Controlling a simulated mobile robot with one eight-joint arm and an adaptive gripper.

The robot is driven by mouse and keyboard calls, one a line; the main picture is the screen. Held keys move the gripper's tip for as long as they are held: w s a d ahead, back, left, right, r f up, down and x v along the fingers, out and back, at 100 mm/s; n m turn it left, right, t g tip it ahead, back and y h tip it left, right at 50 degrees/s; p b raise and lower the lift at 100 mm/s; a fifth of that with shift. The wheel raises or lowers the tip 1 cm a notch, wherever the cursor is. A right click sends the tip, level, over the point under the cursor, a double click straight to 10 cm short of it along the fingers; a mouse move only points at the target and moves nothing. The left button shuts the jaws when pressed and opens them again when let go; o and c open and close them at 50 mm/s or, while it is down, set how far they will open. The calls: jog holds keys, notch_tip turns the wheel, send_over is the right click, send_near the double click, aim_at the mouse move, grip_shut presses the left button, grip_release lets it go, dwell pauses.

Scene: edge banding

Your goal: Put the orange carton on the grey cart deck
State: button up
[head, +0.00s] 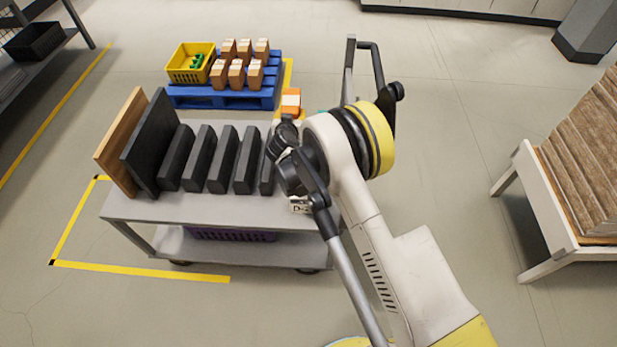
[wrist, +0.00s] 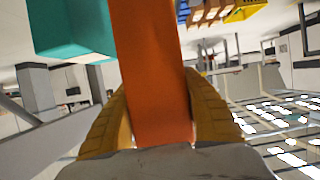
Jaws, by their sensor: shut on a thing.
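The orange carton (head: 291,100) with a pale band shows just beyond my gripper (head: 287,121) in the head view, near the far right side of the cart. In the wrist view my gripper (wrist: 158,118) is shut on the orange carton (wrist: 150,65), with a yellow-brown finger on each side. The grey cart deck (head: 150,207) lies below and to the left of my gripper. My arm hides its right part. I cannot tell whether the carton touches anything beneath it.
Several black blocks (head: 223,160), a dark panel (head: 150,142) and a wooden board (head: 122,140) stand on the deck. A teal box (wrist: 70,30) is close beside the carton. A blue pallet (head: 222,98) with brown cartons and a yellow crate (head: 190,64) lies behind. The front deck strip is bare.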

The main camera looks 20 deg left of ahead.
notch_tip(320, 180, down, 11)
jog(key=b, duration=0.5)
jog(key=shift+f, duration=0.15)
jog(key=shift+f, duration=0.1)
jog(key=o, duration=1.3)
jog(key=shift+o, duration=0.2)
jog(key=p+v, duration=0.4)
jog(key=v, duration=0.8)
jog(key=shift+p, duration=0.4)
